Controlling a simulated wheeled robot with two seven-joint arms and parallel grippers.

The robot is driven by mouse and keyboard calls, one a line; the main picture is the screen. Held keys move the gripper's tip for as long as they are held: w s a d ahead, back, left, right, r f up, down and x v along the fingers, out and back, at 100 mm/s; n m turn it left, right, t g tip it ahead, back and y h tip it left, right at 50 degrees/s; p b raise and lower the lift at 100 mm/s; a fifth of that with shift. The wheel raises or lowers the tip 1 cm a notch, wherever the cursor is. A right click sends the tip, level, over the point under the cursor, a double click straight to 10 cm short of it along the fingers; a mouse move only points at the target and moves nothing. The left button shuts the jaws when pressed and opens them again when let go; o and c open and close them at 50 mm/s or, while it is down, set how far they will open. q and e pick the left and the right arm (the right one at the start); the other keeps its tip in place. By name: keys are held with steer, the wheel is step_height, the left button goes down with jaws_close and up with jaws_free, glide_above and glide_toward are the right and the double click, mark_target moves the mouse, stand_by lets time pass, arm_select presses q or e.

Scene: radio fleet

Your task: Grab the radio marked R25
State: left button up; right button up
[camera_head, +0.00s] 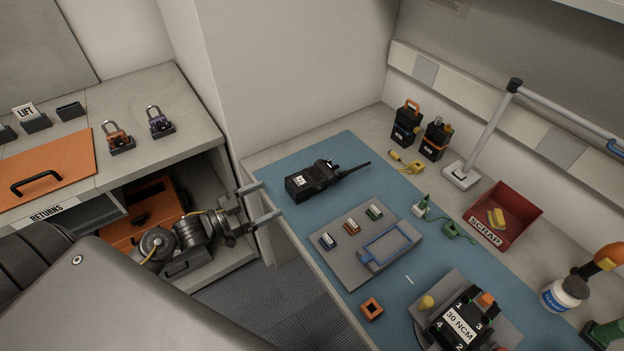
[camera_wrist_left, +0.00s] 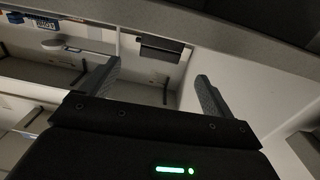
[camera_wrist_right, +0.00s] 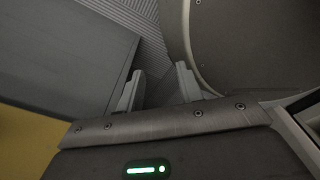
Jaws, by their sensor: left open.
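A black handheld radio (camera_head: 312,182) lies flat on the blue mat (camera_head: 350,152) in the head view, its antenna pointing right. It bears a small white label that is too small to read. My left gripper (camera_head: 268,202) is open and empty, left of the radio and apart from it, off the bench's left edge. Its spread fingers also show in the left wrist view (camera_wrist_left: 158,73). My right gripper (camera_wrist_right: 160,84) shows only in the right wrist view, with its fingers apart and nothing between them, above the floor.
A grey tray (camera_head: 345,268) with small blocks and a blue frame sits right of the radio. An open cabinet (camera_head: 215,185) is left.

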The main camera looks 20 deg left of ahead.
mark_target(290, 187)
arm_select(q)
steer(key=x, duration=0.4)
steer(key=shift+w+p, duration=0.2)
steer(key=shift+p, duration=0.1)
steer(key=shift+w+d, duration=0.15)
steer(key=shift+d, duration=0.05)
steer(key=p+x, duration=0.1)
steer(key=x, duration=0.3)
steer(key=shift+w+d+r+p, duration=0.15)
steer(key=shift+w+r+p, duration=0.1)
steer(key=shift+p, duration=0.15)
steer(key=shift+w+d+f, duration=0.1)
steer(key=shift+w+d, duration=0.05)
steer(key=shift+w, duration=0.05)
steer(key=shift+c, duration=0.2)
steer(key=c, duration=1.2)
steer(key=shift+c, duration=0.5)
